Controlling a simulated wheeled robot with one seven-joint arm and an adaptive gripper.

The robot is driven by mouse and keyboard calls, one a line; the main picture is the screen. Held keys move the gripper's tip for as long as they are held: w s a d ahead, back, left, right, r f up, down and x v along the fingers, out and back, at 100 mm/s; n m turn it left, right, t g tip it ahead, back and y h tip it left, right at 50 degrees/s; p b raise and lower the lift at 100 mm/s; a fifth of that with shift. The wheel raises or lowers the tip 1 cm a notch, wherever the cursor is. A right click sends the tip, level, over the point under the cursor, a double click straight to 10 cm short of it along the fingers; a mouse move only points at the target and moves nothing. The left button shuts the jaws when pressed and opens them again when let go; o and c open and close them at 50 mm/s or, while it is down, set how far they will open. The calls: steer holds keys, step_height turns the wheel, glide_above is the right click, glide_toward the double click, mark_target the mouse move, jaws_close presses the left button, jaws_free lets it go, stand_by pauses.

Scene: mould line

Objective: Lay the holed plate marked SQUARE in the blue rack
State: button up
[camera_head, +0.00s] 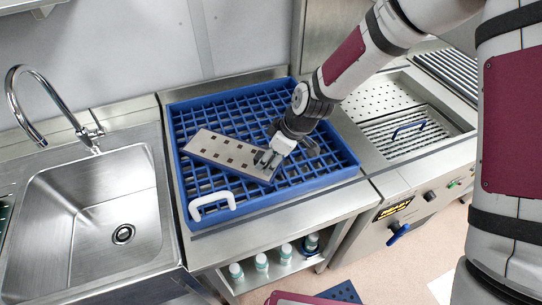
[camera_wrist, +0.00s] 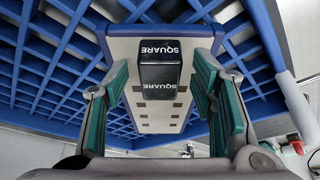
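The holed plate (camera_head: 221,150) is a pale, flat piece with rows of dark square holes. It lies over the grid of the blue rack (camera_head: 262,203), slanting across its middle; whether it is fully flat on the grid is hard to tell. My gripper (camera_head: 268,158) is at the plate's right end. In the wrist view its green-padded fingers (camera_wrist: 160,84) stand apart on either side of the block, with gaps visible.
A steel sink (camera_head: 85,235) with a tap (camera_head: 40,110) is left of the rack. A machine with a perforated, slatted top (camera_head: 395,105) and a blue handle (camera_head: 408,130) is at right. A white handle (camera_head: 212,204) sits at the rack's front. Several bottles (camera_head: 261,262) stand on the shelf below.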

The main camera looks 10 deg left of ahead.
steer(key=shift+r, duration=0.1)
steer(key=v, duration=1.1)
steer(key=shift+d+r+b, duration=0.2)
steer(key=shift+r+b, duration=0.1)
steer(key=shift+r, duration=0.05)
steer(key=shift+s+d, duration=0.1)
steer(key=s+d+r+m+t+h, duration=0.1)
steer(key=s+d+r+m+h, duration=0.2)
steer(key=d+r, duration=0.35)
steer(key=s+d+r+m+t+h, duration=0.1)
steer(key=s+d+r+m+t, duration=0.2)
steer(key=d+r, duration=0.4)
steer(key=s+d+r+m, duration=0.6)
steer(key=s+d+m, duration=0.3)
steer(key=s, duration=0.4)
steer(key=shift+d+t, duration=0.3)
steer(key=shift+d, duration=0.1)
